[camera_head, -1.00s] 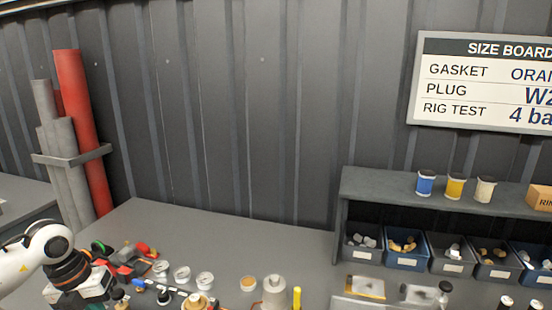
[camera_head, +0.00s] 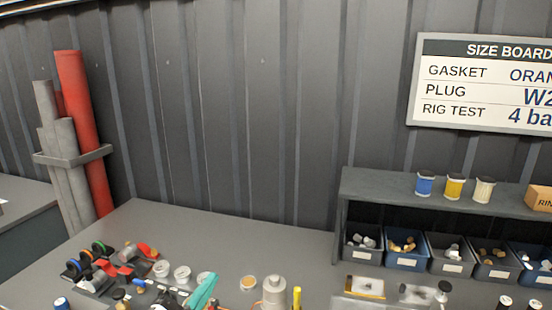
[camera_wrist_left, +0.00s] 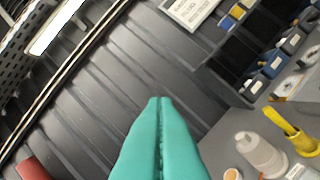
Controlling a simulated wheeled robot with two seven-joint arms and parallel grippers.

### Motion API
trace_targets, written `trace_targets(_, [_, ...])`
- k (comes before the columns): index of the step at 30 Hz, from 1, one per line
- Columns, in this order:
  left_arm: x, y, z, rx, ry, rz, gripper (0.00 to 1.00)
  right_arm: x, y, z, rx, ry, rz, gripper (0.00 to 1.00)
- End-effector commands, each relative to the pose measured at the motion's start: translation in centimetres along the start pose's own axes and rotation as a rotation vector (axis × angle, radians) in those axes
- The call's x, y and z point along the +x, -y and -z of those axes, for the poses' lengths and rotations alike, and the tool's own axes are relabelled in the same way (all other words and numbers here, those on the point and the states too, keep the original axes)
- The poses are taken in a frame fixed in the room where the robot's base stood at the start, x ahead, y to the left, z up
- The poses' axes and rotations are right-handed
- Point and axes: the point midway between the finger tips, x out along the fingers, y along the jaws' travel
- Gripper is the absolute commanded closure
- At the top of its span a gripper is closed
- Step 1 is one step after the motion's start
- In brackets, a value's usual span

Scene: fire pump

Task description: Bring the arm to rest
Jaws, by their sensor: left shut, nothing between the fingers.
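My left gripper (camera_head: 205,288) shows as teal fingers at the bottom of the head view, over the workbench (camera_head: 230,232). In the left wrist view its fingers (camera_wrist_left: 159,104) are pressed together with nothing between them, pointing toward the corrugated wall. Most of the left arm is below the head view's edge. My right gripper is in neither view.
Left of the fingers are small parts, with round pale cups (camera_head: 182,273) among them. To the right stand a grey cylindrical part (camera_head: 273,290) and a yellow upright piece (camera_head: 297,297). A shelf (camera_head: 440,198) with bins (camera_head: 405,262) is further right.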

Motion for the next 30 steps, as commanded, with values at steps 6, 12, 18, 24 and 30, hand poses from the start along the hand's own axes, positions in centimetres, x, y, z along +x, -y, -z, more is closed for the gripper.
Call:
trace_targets(6, [-9.3,4.2,9.1,-0.373,-0.667,-0.013,1.00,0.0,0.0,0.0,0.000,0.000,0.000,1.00])
trace_targets(12, [-19.4,9.7,11.6,-0.586,-1.119,0.128,1.00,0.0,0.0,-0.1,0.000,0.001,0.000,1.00])
trace_targets(18, [-26.6,13.2,10.5,-0.714,-1.385,0.275,1.00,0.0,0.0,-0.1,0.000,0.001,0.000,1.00])
trace_targets(24, [-32.0,15.8,8.5,-0.805,-1.573,0.419,1.00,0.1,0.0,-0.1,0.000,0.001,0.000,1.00])
trace_targets(30, [-32.0,19.9,12.7,-0.796,-1.584,0.427,1.00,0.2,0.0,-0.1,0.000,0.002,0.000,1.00])
